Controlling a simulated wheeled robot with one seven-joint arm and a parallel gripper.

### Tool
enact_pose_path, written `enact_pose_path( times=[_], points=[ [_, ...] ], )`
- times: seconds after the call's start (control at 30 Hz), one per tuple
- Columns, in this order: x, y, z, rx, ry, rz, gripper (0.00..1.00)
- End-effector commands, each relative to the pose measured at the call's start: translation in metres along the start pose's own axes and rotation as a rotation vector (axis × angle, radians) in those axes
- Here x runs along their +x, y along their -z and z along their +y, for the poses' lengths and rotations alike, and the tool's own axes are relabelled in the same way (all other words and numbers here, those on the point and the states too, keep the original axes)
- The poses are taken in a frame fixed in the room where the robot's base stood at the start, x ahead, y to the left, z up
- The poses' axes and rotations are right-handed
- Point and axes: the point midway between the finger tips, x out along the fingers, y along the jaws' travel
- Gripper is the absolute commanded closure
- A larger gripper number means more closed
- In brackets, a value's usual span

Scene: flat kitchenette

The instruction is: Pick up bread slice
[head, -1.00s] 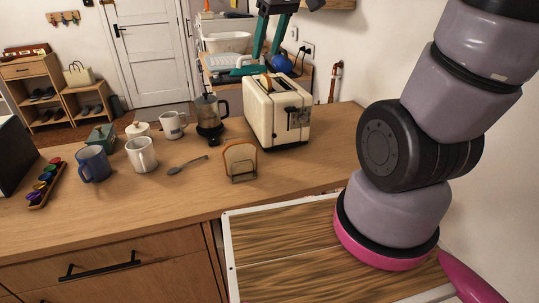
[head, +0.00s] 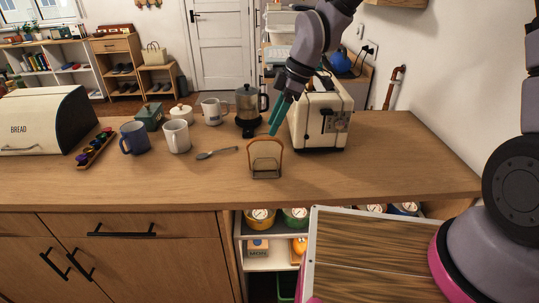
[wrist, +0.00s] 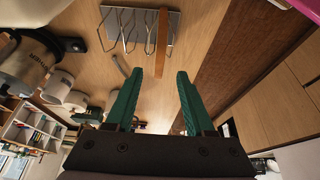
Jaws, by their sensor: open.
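A bread slice (head: 266,149) with a brown crust stands upright in a small wire rack (head: 266,174) on the wooden counter. In the wrist view the slice (wrist: 162,42) shows as a narrow brown strip among the wires of the rack (wrist: 139,25). My gripper (head: 273,129) has teal fingers and is open and empty. It is just above and behind the slice in the head view. In the wrist view the slice lies beyond the fingertips (wrist: 159,73), roughly in line with the gap between them. The fingers do not appear to touch it.
A cream toaster (head: 322,118) stands close to the right of my gripper. A bread box (head: 45,120) stands far left. The front counter is clear.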

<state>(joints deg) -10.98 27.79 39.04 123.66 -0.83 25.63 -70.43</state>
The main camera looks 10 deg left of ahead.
Motion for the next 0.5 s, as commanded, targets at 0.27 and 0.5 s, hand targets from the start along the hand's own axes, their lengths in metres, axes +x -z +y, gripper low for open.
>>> enact_pose_path(
  times=[0.27, 0.5],
  points=[
    [0.025, -0.001, 0.000, 0.001, 0.001, -0.002, 0.46],
    [0.061, -0.001, 0.000, 0.001, 0.001, -0.001, 0.46]
  ],
)
